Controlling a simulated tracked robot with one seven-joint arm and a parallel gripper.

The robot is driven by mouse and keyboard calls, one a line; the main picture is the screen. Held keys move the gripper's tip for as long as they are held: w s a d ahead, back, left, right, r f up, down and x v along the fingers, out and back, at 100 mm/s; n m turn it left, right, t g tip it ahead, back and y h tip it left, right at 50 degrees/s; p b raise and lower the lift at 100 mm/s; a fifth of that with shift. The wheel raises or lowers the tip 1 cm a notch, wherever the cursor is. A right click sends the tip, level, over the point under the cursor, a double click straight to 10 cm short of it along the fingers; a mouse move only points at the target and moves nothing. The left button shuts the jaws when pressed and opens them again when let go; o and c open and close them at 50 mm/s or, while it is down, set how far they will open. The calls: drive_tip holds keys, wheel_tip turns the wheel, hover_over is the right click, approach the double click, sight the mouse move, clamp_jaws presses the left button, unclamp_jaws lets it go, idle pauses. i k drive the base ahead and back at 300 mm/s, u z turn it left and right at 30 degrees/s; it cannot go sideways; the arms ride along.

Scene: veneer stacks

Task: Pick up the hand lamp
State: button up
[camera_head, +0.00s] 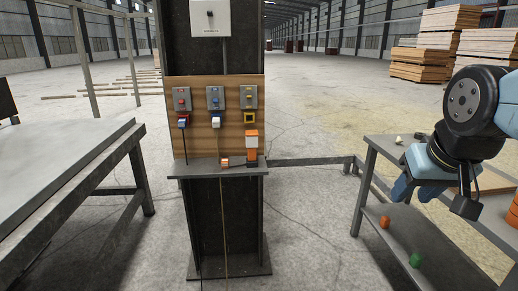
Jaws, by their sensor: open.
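An upright orange and white device (251,150), which looks like the hand lamp, stands on the small grey shelf (205,168) of the dark steel column. It is at the shelf's right end, against the wooden board. My gripper (403,187) is at the right, over the grey side table, well apart from the lamp. It is open; my wrist partly hides it, and I see nothing held in it.
The wooden board (208,145) carries several switch boxes with coloured plugs. A grey bench (65,170) stands left. The side table (385,146) holds small items.

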sight(251, 137)
drive_tip(key=i, duration=0.9)
drive_tip(key=u, duration=0.05)
